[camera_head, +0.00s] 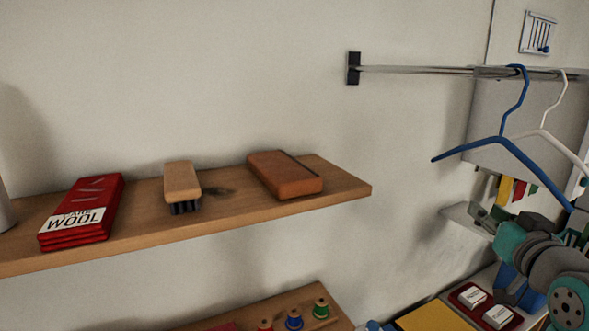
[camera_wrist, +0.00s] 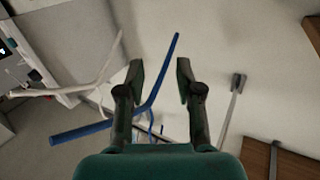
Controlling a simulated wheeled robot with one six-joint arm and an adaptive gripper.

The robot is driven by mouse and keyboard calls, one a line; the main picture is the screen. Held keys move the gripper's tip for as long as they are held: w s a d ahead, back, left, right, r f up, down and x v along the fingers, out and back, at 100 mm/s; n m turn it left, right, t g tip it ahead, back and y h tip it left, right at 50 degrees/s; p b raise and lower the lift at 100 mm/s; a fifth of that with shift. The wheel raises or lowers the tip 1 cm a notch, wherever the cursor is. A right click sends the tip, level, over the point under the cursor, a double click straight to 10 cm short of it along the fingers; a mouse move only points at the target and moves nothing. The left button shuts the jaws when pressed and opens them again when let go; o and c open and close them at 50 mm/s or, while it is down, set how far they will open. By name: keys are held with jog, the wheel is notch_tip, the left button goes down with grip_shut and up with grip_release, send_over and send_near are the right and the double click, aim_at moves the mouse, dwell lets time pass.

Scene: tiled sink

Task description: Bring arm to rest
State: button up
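My gripper (camera_wrist: 159,78) is open, its two dark fingers spread apart with nothing held between them. In the wrist view a blue hanger (camera_wrist: 82,132) shows behind the fingers, and one of its ends crosses the gap between them. How far it is from the fingertips I cannot tell. In the head view my teal and grey arm is at the lower right, below the blue hanger (camera_head: 470,149). The fingers are hard to make out there.
The blue hanger and a white hanger (camera_head: 556,138) hang on a metal rail (camera_head: 420,70). A wooden shelf (camera_head: 235,220) at left holds a red steel wool pack (camera_head: 85,205), a brush (camera_head: 182,182) and a brown block (camera_head: 285,175). Thread spools (camera_head: 294,318) stand below.

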jog(key=s+a+f, duration=0.4)
jog(key=f, duration=0.6)
jog(key=s+a+f+g, duration=0.1)
jog(key=s+a+f, duration=0.3)
jog(key=f, duration=0.7)
jog(key=s+a+f, duration=0.4)
jog(key=a+f, duration=0.1)
jog(key=f, duration=0.5)
jog(key=s+a+f+n+y, duration=0.1)
jog(key=s+a+f, duration=0.1)
jog(key=s+f, duration=0.35)
jog(key=s+a+f+y, duration=0.1)
jog(key=s+a+f, duration=0.15)
jog(key=s, duration=0.55)
jog(key=s+a+n, duration=0.1)
jog(key=s, duration=0.7)
jog(key=s+a+r+n+g+y, duration=0.1)
jog(key=s+a, duration=0.1)
jog(key=s, duration=0.7)
jog(key=shift+a, duration=0.25)
jog(key=shift+r, duration=0.1)
